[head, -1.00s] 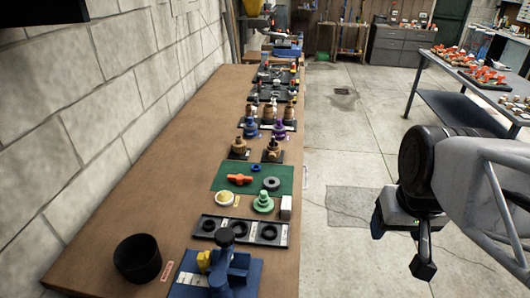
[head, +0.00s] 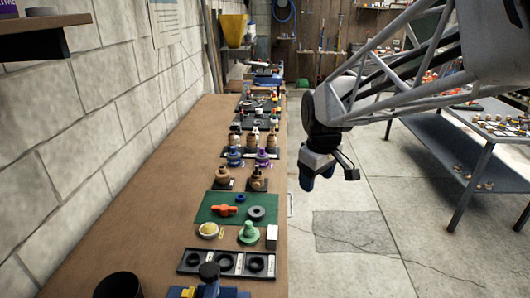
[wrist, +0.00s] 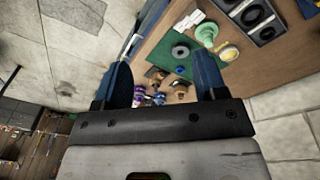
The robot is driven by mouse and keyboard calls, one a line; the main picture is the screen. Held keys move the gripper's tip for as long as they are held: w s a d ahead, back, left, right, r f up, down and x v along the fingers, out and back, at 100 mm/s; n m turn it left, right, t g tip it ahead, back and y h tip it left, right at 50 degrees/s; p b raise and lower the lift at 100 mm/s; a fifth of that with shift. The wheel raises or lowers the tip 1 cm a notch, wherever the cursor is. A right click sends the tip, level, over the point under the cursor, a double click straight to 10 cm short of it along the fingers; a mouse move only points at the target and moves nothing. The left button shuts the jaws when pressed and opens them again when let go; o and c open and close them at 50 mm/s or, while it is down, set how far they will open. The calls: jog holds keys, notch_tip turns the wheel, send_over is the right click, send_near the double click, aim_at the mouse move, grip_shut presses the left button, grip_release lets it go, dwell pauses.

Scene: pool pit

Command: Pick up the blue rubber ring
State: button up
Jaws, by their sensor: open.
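The small blue rubber ring (head: 240,198) lies on the green mat (head: 211,211) on the workbench, beside an orange valve-shaped part (head: 224,210) and behind a larger dark grey ring (head: 256,214). My gripper (head: 328,172) is open and empty, held over the floor to the right of the bench, apart from the mat. In the wrist view the blue fingers of my gripper (wrist: 160,65) stand wide apart. The grey ring (wrist: 180,52) and green mat (wrist: 186,66) show there between and beyond the fingers; I cannot make out the blue ring clearly.
A green stepped part (head: 249,232), a yellow-topped white dish (head: 208,230) and a white block (head: 272,237) stand in front of the mat. A black tray (head: 191,261) with rings lies nearer. Wooden-looking fittings (head: 257,181) stand behind. A block wall (head: 100,130) borders the left.

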jog(key=w+a+f+n, duration=0.3)
jog(key=w+a+f, duration=0.1)
jog(key=w+a, duration=0.25)
jog(key=w+a+f+n, duration=0.3)
jog(key=w+a, duration=0.2)
jog(key=w, duration=0.3)
jog(key=n+g, duration=0.1)
jog(key=n, duration=0.4)
send_near(239, 194)
jog(key=s+f, duration=0.1)
jog(key=shift+d, duration=0.15)
jog(key=shift+f, duration=0.2)
jog(key=shift+s+f, duration=0.1)
jog(key=shift+f, duration=1.05)
jog(key=shift+f, duration=2.6)
